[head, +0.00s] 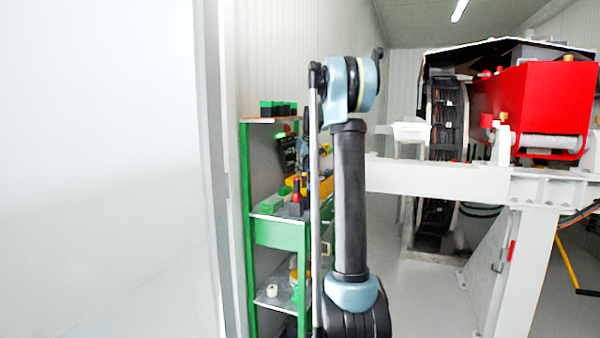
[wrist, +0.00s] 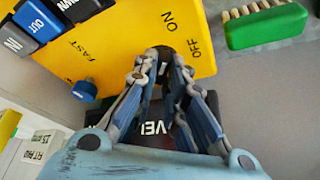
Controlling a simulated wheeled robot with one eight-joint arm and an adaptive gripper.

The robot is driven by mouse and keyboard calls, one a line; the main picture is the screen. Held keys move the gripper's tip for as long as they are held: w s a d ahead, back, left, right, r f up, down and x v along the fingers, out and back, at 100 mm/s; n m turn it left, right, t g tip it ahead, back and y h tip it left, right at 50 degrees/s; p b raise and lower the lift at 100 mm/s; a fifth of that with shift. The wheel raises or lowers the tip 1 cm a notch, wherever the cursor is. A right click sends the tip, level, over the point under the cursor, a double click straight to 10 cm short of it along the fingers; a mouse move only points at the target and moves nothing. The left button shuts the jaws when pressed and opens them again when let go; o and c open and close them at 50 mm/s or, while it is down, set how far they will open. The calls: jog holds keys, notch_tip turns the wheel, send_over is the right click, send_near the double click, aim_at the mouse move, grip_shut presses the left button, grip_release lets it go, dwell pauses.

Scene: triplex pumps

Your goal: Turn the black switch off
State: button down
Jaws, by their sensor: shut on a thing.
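In the wrist view a yellow panel (wrist: 120,45) carries printed ON, OFF and FAST labels. The black switch (wrist: 164,55) sits at the panel's lower edge in that view, below the ON and OFF labels. My gripper (wrist: 163,66) is shut on it, one finger on each side. The fingers hide part of the switch, and I cannot tell which label it points to. In the head view my arm stands in front of the green shelf, and my gripper does not show clearly. A little yellow (head: 326,187) shows beside the arm there.
The green shelf (head: 282,233) holds several small items. A white frame (head: 440,178) and red machine (head: 535,100) stand right.

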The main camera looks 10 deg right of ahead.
jog(key=shift+d+f, duration=0.1)
jog(key=c, duration=1.8)
grip_release()
jog(key=shift+o, duration=0.8)
jog(key=shift+w+f, duration=0.1)
jog(key=shift+w, duration=0.05)
jog(key=v, duration=0.7)
jog(key=shift+r, duration=0.2)
